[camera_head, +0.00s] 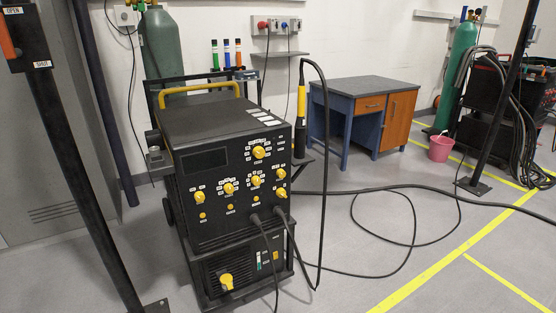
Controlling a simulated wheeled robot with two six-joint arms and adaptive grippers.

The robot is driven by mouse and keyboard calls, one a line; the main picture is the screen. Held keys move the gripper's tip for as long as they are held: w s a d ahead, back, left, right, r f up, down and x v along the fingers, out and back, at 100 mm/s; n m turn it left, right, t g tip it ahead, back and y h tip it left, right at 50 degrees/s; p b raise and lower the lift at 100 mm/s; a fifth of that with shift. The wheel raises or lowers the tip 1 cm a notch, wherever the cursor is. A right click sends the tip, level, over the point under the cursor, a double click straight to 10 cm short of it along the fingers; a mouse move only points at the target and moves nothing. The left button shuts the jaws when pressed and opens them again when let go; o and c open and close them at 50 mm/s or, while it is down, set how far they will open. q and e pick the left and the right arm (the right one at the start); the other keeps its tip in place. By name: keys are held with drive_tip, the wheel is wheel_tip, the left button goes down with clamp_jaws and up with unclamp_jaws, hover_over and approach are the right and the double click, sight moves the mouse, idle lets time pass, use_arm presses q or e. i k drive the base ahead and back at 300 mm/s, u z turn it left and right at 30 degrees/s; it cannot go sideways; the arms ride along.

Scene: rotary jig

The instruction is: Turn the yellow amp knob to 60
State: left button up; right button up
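A black welding machine (215,165) stands on a cart in the middle of the camera_head view, its front panel facing me and slightly right. Several yellow knobs sit on the panel. One knob (259,152) at the upper right has a ring of small white labels around it. A row below holds more yellow knobs, including one at the left (199,197) and one in the middle (229,188). The label text is too small to read, so I cannot tell which is the amp knob or where it points. Neither of my grippers is in view.
Black cables (318,220) run from the machine's front over the floor to the right. A dark post (75,150) stands at the left. A blue desk (362,112) and a pink bucket (440,148) are behind right. The floor in front right is mostly clear.

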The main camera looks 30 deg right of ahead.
sight(258, 152)
drive_tip(key=z, duration=1.4)
drive_tip(key=i, duration=0.9)
drive_tip(key=u, duration=2.05)
